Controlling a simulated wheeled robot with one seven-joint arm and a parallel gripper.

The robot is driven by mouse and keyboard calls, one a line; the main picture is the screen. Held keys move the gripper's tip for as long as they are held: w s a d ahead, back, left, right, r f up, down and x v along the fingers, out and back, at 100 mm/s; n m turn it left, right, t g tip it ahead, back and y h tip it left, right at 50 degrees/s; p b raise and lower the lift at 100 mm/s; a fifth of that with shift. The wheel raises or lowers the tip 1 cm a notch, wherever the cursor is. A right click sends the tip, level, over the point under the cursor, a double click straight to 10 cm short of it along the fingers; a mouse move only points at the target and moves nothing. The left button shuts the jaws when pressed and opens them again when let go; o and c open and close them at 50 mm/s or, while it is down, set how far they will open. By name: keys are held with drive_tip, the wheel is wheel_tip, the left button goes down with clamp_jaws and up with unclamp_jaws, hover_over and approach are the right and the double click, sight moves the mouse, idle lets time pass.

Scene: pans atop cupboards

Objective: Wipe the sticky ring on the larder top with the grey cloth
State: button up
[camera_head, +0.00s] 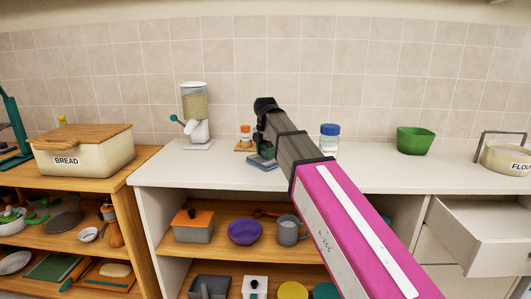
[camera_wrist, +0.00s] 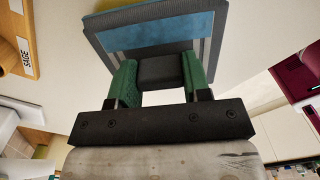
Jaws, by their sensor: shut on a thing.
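My gripper (camera_head: 261,147) is low over the pale larder top (camera_head: 365,180), near its middle. In the wrist view its green fingers (camera_wrist: 160,72) are shut on a dark block-like grip. A flat blue-and-grey striped piece (camera_wrist: 155,32), which looks like the cloth, is joined to or lies against this grip. It also shows in the head view (camera_head: 262,163), at or just above the top; I cannot tell whether it touches. No sticky ring is visible; my arm and the cloth hide part of the surface.
An orange-capped jar (camera_head: 245,132) on a small wooden stand is close left of my gripper. A cereal dispenser (camera_head: 196,115) stands further left. A blue-lidded jar (camera_head: 330,138) and green bowl (camera_head: 415,140) are to the right. A drawer (camera_head: 478,240) hangs open at lower right.

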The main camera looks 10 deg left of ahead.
drive_tip(key=shift+f, duration=0.6)
idle(0.3)
